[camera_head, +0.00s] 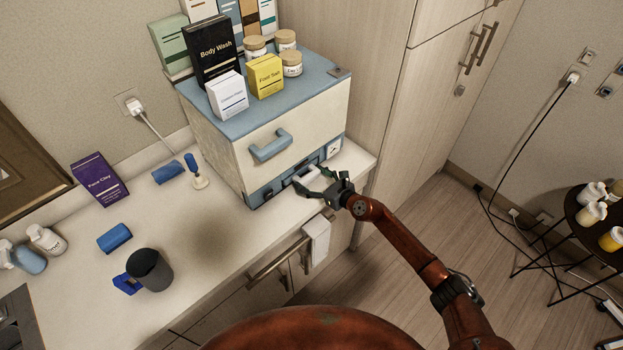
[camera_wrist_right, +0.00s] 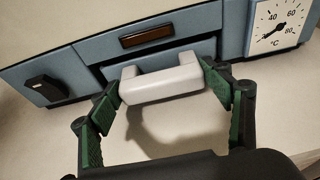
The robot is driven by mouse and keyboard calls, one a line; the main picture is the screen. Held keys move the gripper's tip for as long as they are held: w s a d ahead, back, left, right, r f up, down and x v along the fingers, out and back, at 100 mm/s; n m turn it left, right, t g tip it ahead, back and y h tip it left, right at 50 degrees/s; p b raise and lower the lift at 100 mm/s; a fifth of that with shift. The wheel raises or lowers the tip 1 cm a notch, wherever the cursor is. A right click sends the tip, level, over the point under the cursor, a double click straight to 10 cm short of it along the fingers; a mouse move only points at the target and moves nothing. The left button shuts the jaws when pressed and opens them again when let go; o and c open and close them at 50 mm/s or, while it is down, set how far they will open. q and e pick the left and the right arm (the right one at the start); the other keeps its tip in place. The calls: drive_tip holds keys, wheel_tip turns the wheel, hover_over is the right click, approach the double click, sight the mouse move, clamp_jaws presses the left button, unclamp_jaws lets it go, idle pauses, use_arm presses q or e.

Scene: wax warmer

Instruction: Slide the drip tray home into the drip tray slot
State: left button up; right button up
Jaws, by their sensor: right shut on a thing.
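The drip tray shows mainly by its pale, U-shaped handle (camera_wrist_right: 162,82) in the right wrist view. The handle stands at a blue-grey recessed panel low on the front of the wax warmer (camera_head: 290,140). My right gripper (camera_head: 312,186) is at the warmer's lower front in the head view. In the wrist view my right gripper (camera_wrist_right: 163,95) has its green-padded fingers closed on both ends of the handle. The drip tray slot (camera_wrist_right: 205,48) lies behind the handle, below a brown indicator window; how deep the tray sits in it is hidden. My left gripper is out of view.
A knob (camera_wrist_right: 46,90) and a temperature dial (camera_wrist_right: 279,25) flank the slot. Boxes and jars stand on the warmer. A dark cup (camera_head: 150,270) and blue rolls lie on the counter (camera_head: 210,245) to the left. A white towel (camera_head: 317,240) hangs below the counter edge.

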drive_tip(key=shift+r, duration=0.2)
drive_tip(key=shift+r+p, duration=0.15)
drive_tip(key=shift+p, duration=0.15)
drive_tip(key=shift+f+b, duration=0.35)
drive_tip(key=shift+f, duration=0.05)
drive_tip(key=shift+f, duration=0.15)
drive_tip(key=shift+s, duration=0.1)
idle(0.5)
drive_tip(key=o, duration=0.5)
drive_tip(key=shift+f, duration=0.1)
drive_tip(key=o, duration=0.7)
drive_tip(key=shift+c, duration=0.2)
